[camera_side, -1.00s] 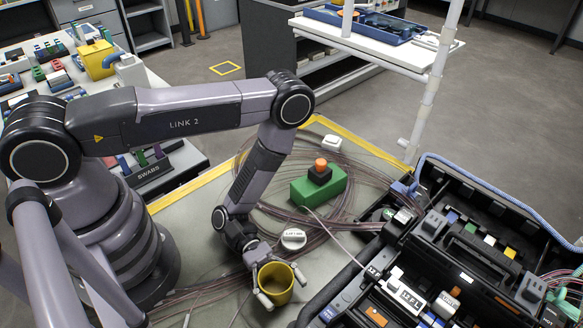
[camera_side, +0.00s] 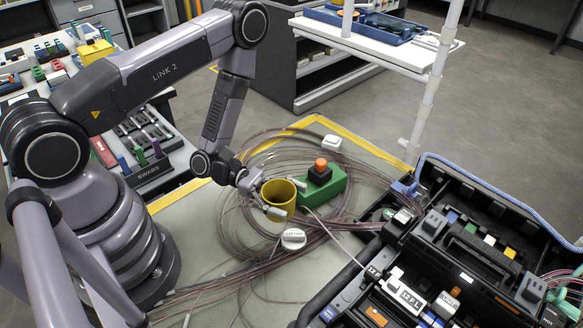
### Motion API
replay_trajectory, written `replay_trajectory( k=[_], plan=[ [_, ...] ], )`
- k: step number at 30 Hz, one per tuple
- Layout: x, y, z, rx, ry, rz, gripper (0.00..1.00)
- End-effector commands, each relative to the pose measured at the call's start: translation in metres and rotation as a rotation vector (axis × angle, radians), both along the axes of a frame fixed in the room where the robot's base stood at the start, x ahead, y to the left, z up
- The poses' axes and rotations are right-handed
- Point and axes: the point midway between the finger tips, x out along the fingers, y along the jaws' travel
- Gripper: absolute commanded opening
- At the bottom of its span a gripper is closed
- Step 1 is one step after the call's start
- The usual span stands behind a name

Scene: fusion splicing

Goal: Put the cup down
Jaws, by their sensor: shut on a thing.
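The cup appears over the coiled cables, just left of the green block. I cannot tell whether its base touches the table or hangs a little above it.
A green block (camera_side: 321,188) with a black and orange button on top stands right beside the cup. Thin cables (camera_side: 248,225) lie coiled on the mat. A white labelled piece (camera_side: 293,239) lies in front. An open black case (camera_side: 460,250) fills the right. The front mat is clearer.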

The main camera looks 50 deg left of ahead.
Motion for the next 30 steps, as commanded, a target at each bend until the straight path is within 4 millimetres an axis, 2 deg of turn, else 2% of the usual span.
replay_trajectory(
  k=[1,6,9,12,16,30],
  plan=[
    [0.016,0.026,-0.001,-0.001,0.0,0.091,0.25],
    [0.049,0.098,-0.006,-0.002,-0.001,0.325,0.25],
    [0.057,0.129,-0.008,-0.001,-0.001,0.419,0.25],
    [0.061,0.149,-0.009,-0.001,-0.001,0.479,0.25],
    [0.062,0.159,-0.022,-0.003,0.002,0.51,0.25],
    [0.062,0.159,-0.086,-0.002,0.0,0.509,0.25]
  ],
)
